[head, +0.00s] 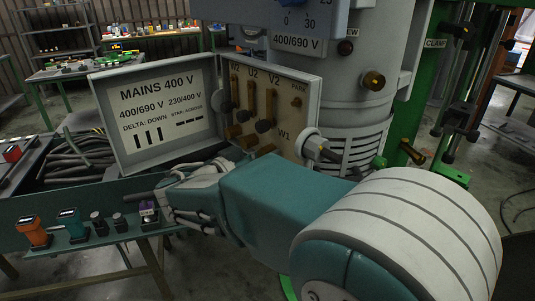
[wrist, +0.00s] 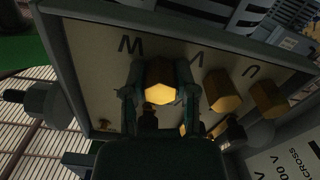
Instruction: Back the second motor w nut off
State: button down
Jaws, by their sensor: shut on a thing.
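The open terminal box (head: 312,90) on the motor shows brass nuts on dark vertical parts, with the labels W2, U2, V2 and W1. In the wrist view, my gripper (wrist: 158,98) is shut on a brass hex nut (wrist: 159,83), with one finger on each side of it. Upside-down lettering that looks like a W stands near this nut on the pale panel (wrist: 90,60). Two more brass nuts, a nearer one (wrist: 222,90) and a farther one (wrist: 268,97), stand to its right. In the head view I cannot make out my fingertips.
The box lid (head: 155,112) stands open at the left with MAINS 400 V text. A grey cable gland (head: 314,146) juts from the box's side. A green bench (head: 80,250) holds several small coloured and black items (head: 70,222). Cables (head: 75,160) lie behind it.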

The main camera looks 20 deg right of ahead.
jog(key=n, duration=0.5)
jog(key=shift+a+n, duration=0.2)
jog(key=shift+n, duration=0.1)
jog(key=n, duration=1.4)
jog(key=shift+s, duration=0.1)
jog(key=c, duration=0.5)
grip_release()
jog(key=shift+f, duration=0.1)
jog(key=shift+o, duration=0.5)
jog(key=shift+a, duration=0.15)
jog(key=shift+r, duration=0.2)
